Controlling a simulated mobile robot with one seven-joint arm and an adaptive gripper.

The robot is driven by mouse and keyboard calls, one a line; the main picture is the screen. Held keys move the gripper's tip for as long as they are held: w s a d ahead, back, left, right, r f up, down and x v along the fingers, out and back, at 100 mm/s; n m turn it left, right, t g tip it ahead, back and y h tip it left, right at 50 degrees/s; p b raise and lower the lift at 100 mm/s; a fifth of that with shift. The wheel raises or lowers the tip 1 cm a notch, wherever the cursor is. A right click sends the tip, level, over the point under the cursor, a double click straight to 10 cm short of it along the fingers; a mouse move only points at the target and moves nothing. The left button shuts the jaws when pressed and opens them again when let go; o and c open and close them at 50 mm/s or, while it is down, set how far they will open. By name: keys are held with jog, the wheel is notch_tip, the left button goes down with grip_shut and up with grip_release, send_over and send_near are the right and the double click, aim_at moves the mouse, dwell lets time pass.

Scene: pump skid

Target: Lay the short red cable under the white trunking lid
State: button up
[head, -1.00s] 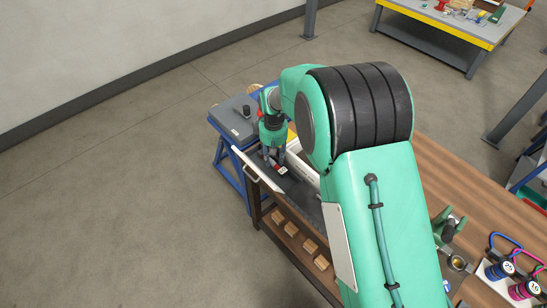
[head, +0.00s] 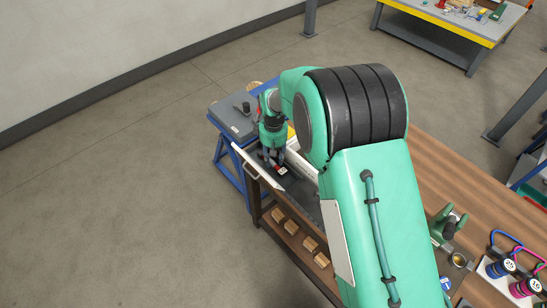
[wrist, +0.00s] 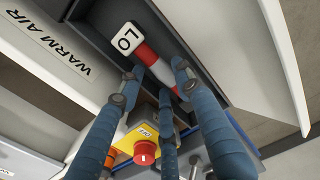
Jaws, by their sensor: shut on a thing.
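My gripper (head: 272,156) points down into a dark trough at the far end of the bench. In the wrist view its blue fingers (wrist: 156,76) are closed around a short red and white piece (wrist: 149,58) with a white tag (wrist: 125,41) marked LO. Whether this piece is the short red cable I cannot tell for sure; no other red cable shows. It lies along or just above the dark trough; contact with the floor cannot be told.
A white housing marked WARM AIR (wrist: 50,42) borders the trough in the wrist view. A red knob (wrist: 145,152) on a yellow plate is close to the fingers. Wooden blocks (head: 290,228) sit on a lower shelf.

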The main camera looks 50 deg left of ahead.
jog(key=shift+f+b, duration=0.35)
jog(key=shift+f, duration=0.85)
jog(key=o, duration=1.2)
jog(key=shift+r, duration=0.15)
notch_tip(320, 180, up, 13)
jog(key=p, duration=0.6)
jog(key=shift+w+d+f+b, duration=0.15)
jog(key=shift+w+d+b, duration=0.05)
jog(key=shift+w+d, duration=2.15)
jog(key=shift+w+d+f+b, duration=0.2)
jog(key=shift+w+d, duration=1.45)
jog(key=shift+w, duration=1.3)
jog(key=shift+w+d+f+b, duration=0.1)
jog(key=shift+w+d+b, duration=0.1)
jog(key=shift+w+d, duration=2.15)
jog(key=shift+w+a, duration=0.3)
jog(key=shift+a, duration=0.05)
